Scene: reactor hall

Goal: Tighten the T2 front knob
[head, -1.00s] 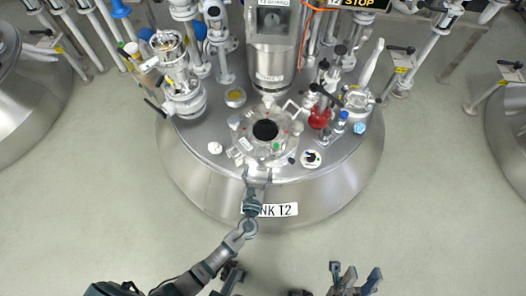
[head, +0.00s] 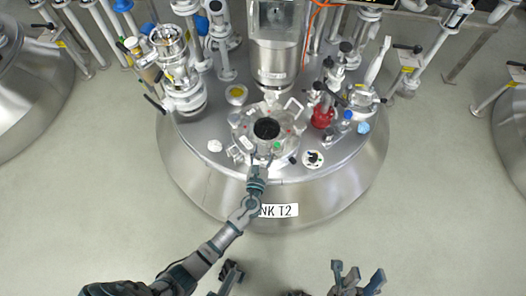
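Tank T2 (head: 330,200) is a wide steel vessel with a "TANK T2" label partly covered by my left arm. On its lid sits a round hatch (head: 242,135) with a dark central opening and small knobs around its rim. My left gripper (head: 262,158) is at the front edge of this hatch, its two fingers apart. The front knob cannot be made out clearly; the fingers are at its side of the rim, and I cannot tell whether they touch it. My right gripper (head: 357,278) is open and empty at the bottom edge, away from the tank.
A steel column (head: 275,55) stands just behind the hatch. A valve assembly (head: 180,75) stands to the left. The floor (head: 430,220) at right is clear.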

